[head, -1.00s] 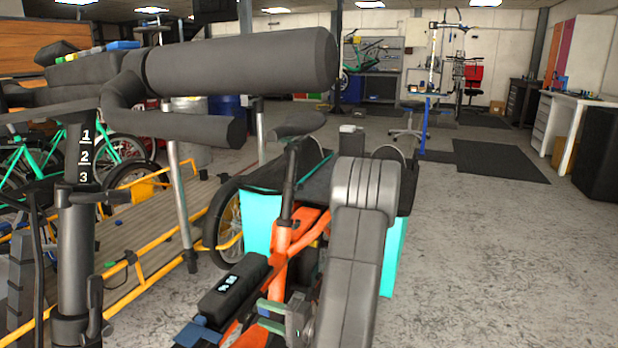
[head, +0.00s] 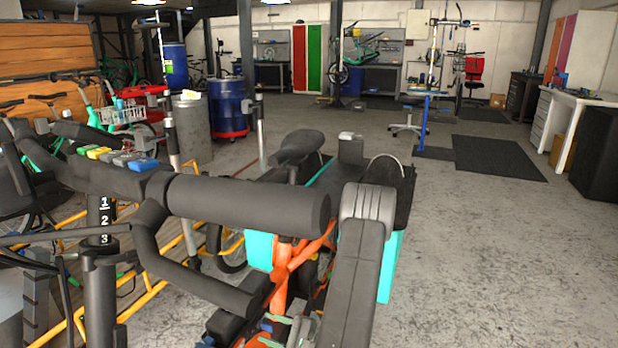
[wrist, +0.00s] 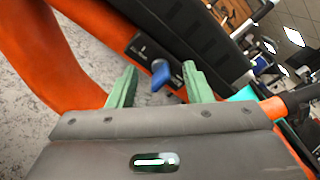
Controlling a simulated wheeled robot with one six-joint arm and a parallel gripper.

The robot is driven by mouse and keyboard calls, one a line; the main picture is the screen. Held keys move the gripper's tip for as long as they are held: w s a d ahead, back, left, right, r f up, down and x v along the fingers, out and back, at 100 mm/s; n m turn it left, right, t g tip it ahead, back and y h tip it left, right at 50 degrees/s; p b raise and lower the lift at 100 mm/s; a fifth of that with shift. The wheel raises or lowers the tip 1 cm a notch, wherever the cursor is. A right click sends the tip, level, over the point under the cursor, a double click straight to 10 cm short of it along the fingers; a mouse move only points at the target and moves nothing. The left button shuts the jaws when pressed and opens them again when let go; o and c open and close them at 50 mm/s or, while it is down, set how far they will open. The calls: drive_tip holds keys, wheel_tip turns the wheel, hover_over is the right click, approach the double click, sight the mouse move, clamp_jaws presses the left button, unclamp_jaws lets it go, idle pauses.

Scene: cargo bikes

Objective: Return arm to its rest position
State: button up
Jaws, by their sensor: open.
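My gripper (wrist: 155,70) is open in the wrist view, its two green fingers apart. A blue key-like piece (wrist: 161,75) shows between them, in front of a black case (wrist: 180,42) on the orange bike frame (wrist: 62,65). I cannot tell whether a finger touches it. In the head view, my gripper (head: 274,330) is low in the middle, partly hidden behind my dark grey arm (head: 357,260) and the handlebar (head: 245,205). The arm reaches down over the orange cargo bike (head: 285,268).
The black handlebar stretches across the left, close to my gripper, above a post marked 1, 2, 3 (head: 101,222). The saddle (head: 297,146) and turquoise panel (head: 391,265) stand behind. Yellow rails (head: 160,285) run at left. Open floor (head: 500,260) lies at right.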

drive_tip(key=shift+w+r+m+p, duration=0.1)
drive_tip(key=shift+m+p, duration=4.3)
drive_tip(key=shift+p, duration=0.3)
